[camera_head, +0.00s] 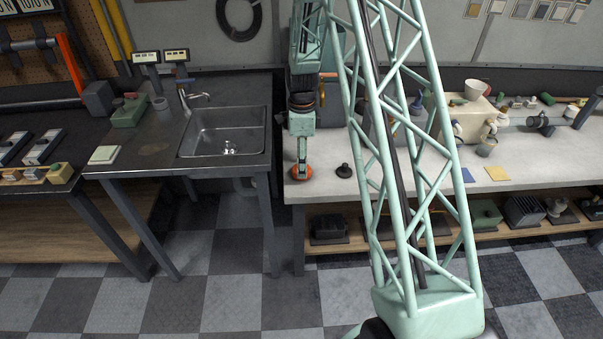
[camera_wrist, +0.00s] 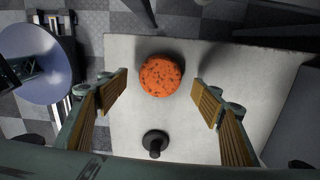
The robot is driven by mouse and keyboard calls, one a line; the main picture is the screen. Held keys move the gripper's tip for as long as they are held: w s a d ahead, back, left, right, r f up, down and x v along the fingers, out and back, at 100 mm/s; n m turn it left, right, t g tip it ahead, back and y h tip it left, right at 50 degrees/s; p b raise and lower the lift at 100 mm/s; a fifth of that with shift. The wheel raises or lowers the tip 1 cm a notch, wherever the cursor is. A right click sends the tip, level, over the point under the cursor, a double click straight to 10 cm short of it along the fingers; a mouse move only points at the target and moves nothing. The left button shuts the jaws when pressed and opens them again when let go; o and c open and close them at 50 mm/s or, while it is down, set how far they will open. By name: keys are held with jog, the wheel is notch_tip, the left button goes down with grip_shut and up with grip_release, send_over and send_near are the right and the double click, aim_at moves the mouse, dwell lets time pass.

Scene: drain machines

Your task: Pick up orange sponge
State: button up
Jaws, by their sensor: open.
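The orange sponge (camera_wrist: 160,76) is a round, speckled disc lying on the pale worktop (camera_wrist: 120,52) in the wrist view.
A black knobbed object (camera_head: 344,171) stands close to the sponge; the wrist view shows it too (camera_wrist: 155,142). A blue piece (camera_head: 467,175) and a yellow piece (camera_head: 497,173) lie further right. A steel sink (camera_head: 224,132) is in the separate counter to the left.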

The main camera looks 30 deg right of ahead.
jog(key=shift+a+f+b, duration=0.1)
jog(key=shift+f+b, duration=0.3)
jog(key=shift+f, duration=1.5)
jog(key=c, duration=0.8)
